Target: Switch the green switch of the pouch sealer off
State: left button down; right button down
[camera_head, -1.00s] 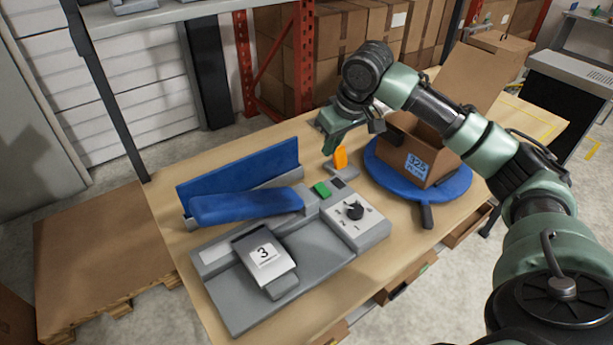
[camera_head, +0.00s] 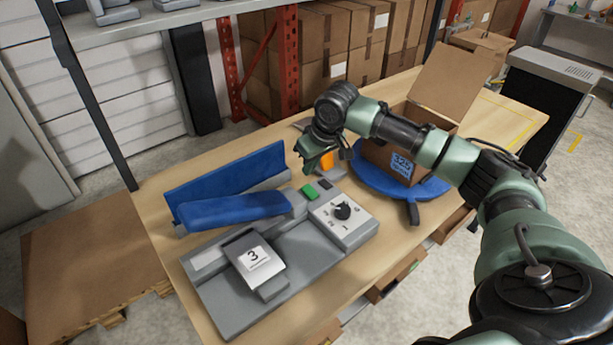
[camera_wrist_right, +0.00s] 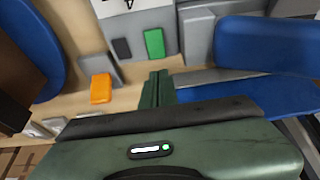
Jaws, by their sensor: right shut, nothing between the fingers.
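The pouch sealer (camera_head: 222,283) lies on the table, with a blue sealing arm (camera_head: 235,209) and a grey control box with a black dial (camera_head: 342,211). Its green switch (camera_head: 309,192) is at the back of the control box, beside a dark switch (camera_head: 325,184). The green switch also shows in the right wrist view (camera_wrist_right: 154,43), just beyond my fingertips. My right gripper (camera_head: 309,171) is shut and empty, pointing down a little behind and above the green switch. It appears apart from the switch. In the right wrist view its closed fingers (camera_wrist_right: 157,80) point toward the switches. My left gripper is out of view.
An orange part (camera_head: 326,160) stands behind the sealer, close to my right gripper. An open cardboard box (camera_head: 392,160) sits on a blue turntable (camera_head: 424,187) to the right. Shelving stands behind.

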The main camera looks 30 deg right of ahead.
aim_at(307, 188)
jog(key=x, duration=0.4)
jog(key=shift+s+f+p, duration=0.15)
jog(key=shift+s+p, duration=0.05)
jog(key=shift+p, duration=0.2)
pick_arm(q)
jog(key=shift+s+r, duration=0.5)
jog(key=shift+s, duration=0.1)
pick_arm(e)
jog(key=shift+w+f, duration=0.15)
jog(key=shift+f, duration=0.45)
